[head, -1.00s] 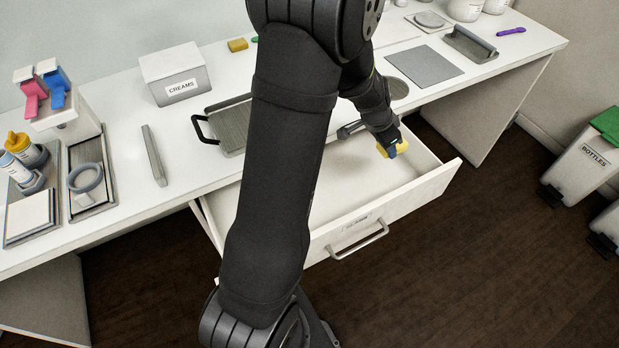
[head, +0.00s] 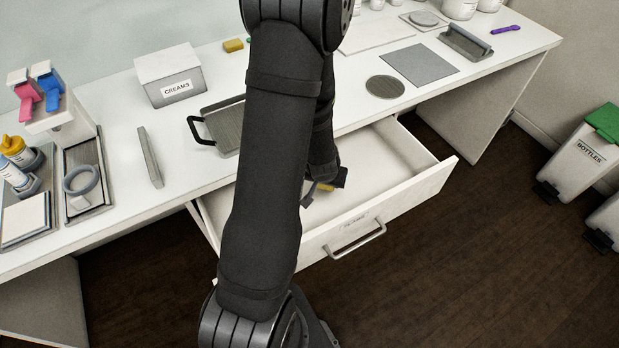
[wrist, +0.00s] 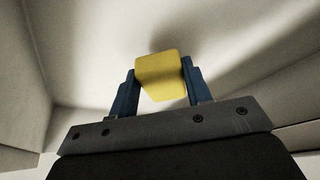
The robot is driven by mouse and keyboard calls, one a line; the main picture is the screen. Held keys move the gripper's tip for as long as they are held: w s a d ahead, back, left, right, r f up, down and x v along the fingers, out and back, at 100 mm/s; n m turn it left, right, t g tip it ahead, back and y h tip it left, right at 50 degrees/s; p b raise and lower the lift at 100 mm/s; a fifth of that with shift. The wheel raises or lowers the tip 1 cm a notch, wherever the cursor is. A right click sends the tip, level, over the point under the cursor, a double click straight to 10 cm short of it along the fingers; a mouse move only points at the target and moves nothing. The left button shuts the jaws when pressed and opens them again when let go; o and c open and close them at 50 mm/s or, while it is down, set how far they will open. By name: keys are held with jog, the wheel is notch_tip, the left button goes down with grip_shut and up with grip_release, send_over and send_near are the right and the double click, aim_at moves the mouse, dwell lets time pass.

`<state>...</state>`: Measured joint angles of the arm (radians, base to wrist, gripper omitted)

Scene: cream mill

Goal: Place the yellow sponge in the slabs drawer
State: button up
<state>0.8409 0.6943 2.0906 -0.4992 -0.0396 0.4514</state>
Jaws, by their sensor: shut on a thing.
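The yellow sponge (wrist: 161,76) sits between the two blue fingers of my gripper (wrist: 160,85) in the wrist view, and the fingers are shut on it. In the head view only a small yellow part of the sponge (head: 326,187) shows, beside my dark gripper. My gripper is inside the open drawer (head: 400,204), over its pale floor. The drawer's front label is too small to read. Whether the sponge touches the drawer floor I cannot tell. My arm hides the left part of the drawer in the head view.
The drawer looks otherwise empty where visible. On the white table (head: 355,120) stand a CREAMS box (head: 170,77), a tray with a black handle (head: 222,128), a small yellow block (head: 234,45) and a grey round pad (head: 385,87). A BOTTLES bin (head: 583,160) stands far right.

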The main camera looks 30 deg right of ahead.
aim_at(326, 187)
jog(key=shift+f, duration=1.5)
jog(key=shift+f, duration=0.15)
jog(key=o, duration=1)
jog(key=shift+c, duration=0.2)
jog(key=shift+v, duration=2.2)
jog(key=shift+w+f, duration=0.1)
jog(key=shift+f, duration=0.1)
